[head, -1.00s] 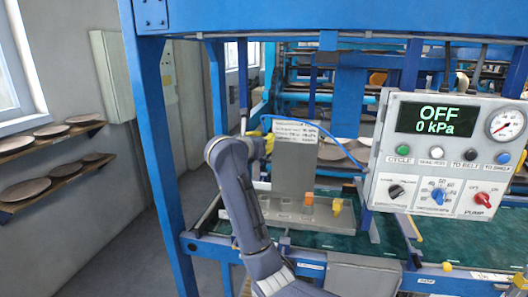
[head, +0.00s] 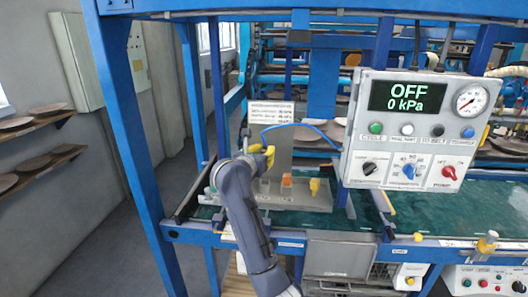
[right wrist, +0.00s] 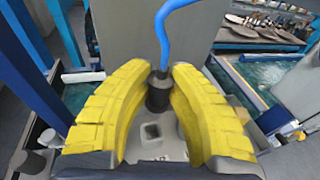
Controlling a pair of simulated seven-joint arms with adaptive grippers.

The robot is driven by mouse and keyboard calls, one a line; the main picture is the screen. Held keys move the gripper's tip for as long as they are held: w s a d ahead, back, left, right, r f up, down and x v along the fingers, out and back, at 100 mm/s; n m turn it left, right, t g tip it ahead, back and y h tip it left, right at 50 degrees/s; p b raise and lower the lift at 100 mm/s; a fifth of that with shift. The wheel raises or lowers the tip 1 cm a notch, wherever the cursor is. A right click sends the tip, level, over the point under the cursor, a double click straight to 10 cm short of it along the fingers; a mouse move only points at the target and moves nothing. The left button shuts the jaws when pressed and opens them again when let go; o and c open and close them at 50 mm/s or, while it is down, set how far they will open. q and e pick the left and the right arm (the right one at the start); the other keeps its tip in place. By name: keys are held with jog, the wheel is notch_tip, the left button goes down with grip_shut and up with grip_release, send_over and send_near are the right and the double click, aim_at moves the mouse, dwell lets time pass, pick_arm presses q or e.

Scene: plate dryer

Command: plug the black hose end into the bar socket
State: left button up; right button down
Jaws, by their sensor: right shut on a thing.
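My right gripper (head: 262,156) is in front of the grey upright plate of the fixture (head: 280,154), low over its base. In the right wrist view its yellow fingers (right wrist: 158,95) are shut around the black hose end (right wrist: 158,94), with the blue hose (right wrist: 163,35) rising from its top. The blue hose (head: 300,127) also arcs to the right in the head view. A square socket opening (right wrist: 151,130) shows in the grey base just nearer than the hose end. Whether the hose end touches the base is unclear. My left gripper is not in view.
Orange (head: 287,180) and yellow (head: 314,186) fittings stand on the fixture base to the right of my gripper. The control panel (head: 420,135) reads OFF, 0 kPa. A blue frame post (head: 135,150) stands at left. Green belt (head: 440,222) lies open at right.

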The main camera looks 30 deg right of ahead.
jog(key=shift+f, duration=3.4)
jog(key=shift+f, duration=0.65)
jog(key=c, duration=1.2)
grip_release()
jog(key=shift+a, duration=0.1)
jog(key=v, duration=1.2)
